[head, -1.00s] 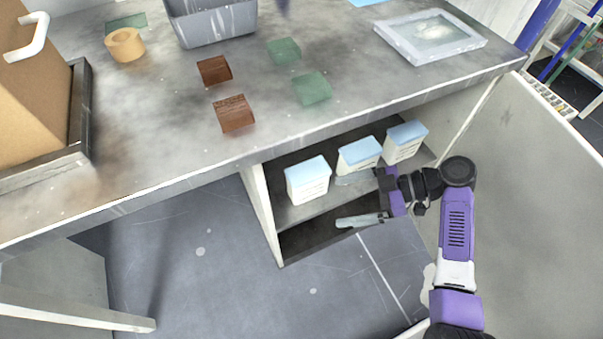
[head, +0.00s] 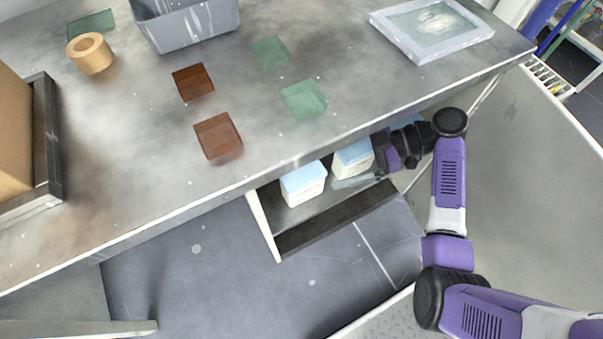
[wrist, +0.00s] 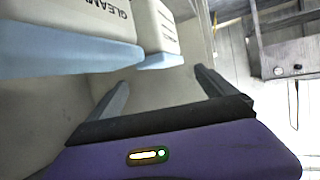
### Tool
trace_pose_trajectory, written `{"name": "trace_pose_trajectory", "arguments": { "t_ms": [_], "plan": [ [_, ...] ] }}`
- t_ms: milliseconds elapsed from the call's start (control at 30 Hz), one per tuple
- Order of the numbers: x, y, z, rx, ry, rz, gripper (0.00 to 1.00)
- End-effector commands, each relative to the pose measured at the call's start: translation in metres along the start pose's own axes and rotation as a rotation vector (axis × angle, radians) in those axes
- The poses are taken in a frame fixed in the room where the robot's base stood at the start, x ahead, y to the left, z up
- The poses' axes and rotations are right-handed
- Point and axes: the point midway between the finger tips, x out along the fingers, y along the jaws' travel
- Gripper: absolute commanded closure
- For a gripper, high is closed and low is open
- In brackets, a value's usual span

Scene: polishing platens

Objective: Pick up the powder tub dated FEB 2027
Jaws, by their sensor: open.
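Three white powder tubs with light blue lids stand in a row on the shelf under the bench. My gripper (head: 357,181) is at the shelf opening, in front of the middle and right tubs. In the wrist view my gripper (wrist: 163,90) is open, with nothing between its fingers. Two tubs appear inverted there, a near one (wrist: 70,22) lettered "GLEAM…" and another (wrist: 158,30). No date is legible.
The bench top (head: 330,75) overhangs the shelf. On it lie brown tiles (head: 218,136), green tiles (head: 304,98), a tape roll (head: 89,54), a grey bin (head: 190,25) and a framed panel (head: 432,28). A pale panel (head: 520,190) stands right of my arm.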

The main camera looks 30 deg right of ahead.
Motion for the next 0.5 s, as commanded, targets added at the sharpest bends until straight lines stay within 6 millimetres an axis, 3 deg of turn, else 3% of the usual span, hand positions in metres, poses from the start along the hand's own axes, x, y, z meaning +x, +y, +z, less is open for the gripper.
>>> {"name": "trace_pose_trajectory", "arguments": {
  "t_ms": [500],
  "plan": [
    [0.063, -0.003, 0.001, 0.001, 0.0, -0.002, 0.05]
  ]
}}
